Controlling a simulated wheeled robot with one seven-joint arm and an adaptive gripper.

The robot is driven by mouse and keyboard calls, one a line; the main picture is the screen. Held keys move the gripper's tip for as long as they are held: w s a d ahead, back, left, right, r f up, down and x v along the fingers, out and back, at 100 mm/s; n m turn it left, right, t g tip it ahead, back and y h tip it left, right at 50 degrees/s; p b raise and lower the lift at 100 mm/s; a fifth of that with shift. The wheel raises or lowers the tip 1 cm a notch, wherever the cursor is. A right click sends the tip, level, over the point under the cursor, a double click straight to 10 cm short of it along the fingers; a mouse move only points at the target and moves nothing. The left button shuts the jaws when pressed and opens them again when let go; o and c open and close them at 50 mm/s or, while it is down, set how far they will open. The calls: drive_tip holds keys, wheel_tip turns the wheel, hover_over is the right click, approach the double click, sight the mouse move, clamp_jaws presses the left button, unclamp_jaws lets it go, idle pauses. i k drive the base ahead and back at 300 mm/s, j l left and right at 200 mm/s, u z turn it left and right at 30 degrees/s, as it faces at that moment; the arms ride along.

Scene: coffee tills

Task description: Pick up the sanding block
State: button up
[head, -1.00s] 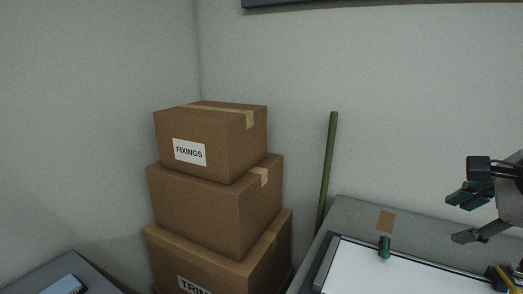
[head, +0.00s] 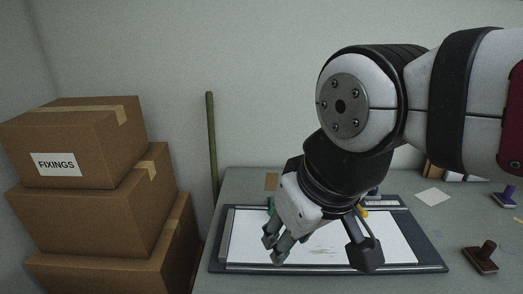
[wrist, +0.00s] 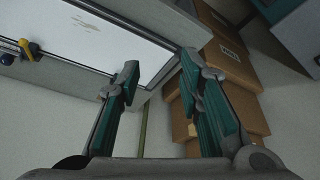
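My gripper (head: 319,250) is above the white drawing board (head: 390,250), with its fingers spread and nothing between them. In the wrist view my gripper (wrist: 157,72) also shows open and empty, with the board (wrist: 120,42) beyond the fingers. A dark brown block with an upright knob (head: 481,259) stands on the grey table at the right, well away from my gripper. It may be the sanding block; I cannot tell for certain. My arm hides part of the board and table.
A purple-handled stamp-like thing (head: 506,197) stands at the far right. A pale square (head: 432,197) lies on the table. A yellow item (head: 362,211) is on the board's far side, partly hidden. Stacked cartons (head: 85,215) and a green pole (head: 212,140) stand at left.

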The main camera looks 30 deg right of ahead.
sight(479, 257)
drive_tip(key=z, duration=2)
